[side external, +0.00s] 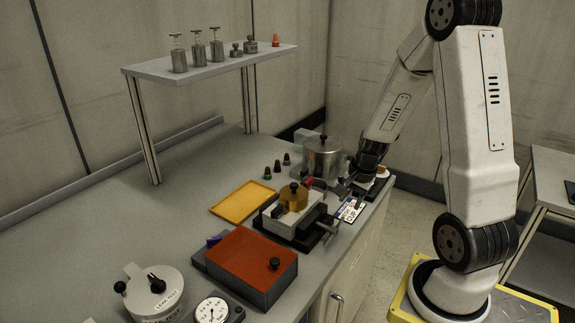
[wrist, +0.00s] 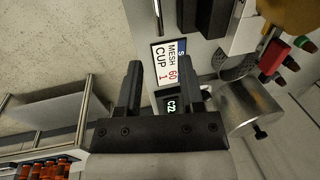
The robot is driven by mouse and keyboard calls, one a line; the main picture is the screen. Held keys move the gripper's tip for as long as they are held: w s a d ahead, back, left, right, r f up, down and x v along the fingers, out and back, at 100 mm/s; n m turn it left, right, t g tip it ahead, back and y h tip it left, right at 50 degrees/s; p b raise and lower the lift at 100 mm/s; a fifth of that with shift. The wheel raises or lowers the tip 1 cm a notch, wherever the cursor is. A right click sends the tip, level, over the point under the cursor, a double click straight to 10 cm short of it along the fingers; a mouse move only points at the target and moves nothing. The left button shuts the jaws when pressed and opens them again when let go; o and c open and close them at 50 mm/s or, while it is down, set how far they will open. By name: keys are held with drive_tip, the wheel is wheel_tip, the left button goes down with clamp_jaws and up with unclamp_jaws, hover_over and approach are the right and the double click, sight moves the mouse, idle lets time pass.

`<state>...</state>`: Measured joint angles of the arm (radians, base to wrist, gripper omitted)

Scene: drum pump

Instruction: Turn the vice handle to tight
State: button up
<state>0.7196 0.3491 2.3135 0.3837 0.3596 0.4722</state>
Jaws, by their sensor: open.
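The vice (side external: 293,218) stands on the bench near its front edge, a pale block on a dark base with a brass-coloured part on top. Its grey handle (side external: 327,228) sticks out to the right, towards the bench edge. My gripper (side external: 350,187) is beyond the vice, low by the metal pot, apart from the handle. In the wrist view my gripper (wrist: 160,85) is open with nothing between its fingers. The vice's dark base (wrist: 205,15) shows at the top there.
A label card reading MESH 60 CUP 1 (wrist: 170,62) lies near my fingers. The metal pot (side external: 322,158) stands close to my gripper. A red-topped box (side external: 252,265) and yellow tray (side external: 243,202) flank the vice. A shelf (side external: 210,66) stands behind.

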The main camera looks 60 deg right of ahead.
sight(343, 218)
drive_tip(key=shift+w+f, duration=0.25)
drive_tip(key=shift+f, duration=0.95)
drive_tip(key=shift+w+f, duration=0.25)
drive_tip(key=shift+f, duration=0.95)
drive_tip(key=shift+w+f, duration=0.25)
drive_tip(key=shift+f, duration=0.95)
clamp_jaws()
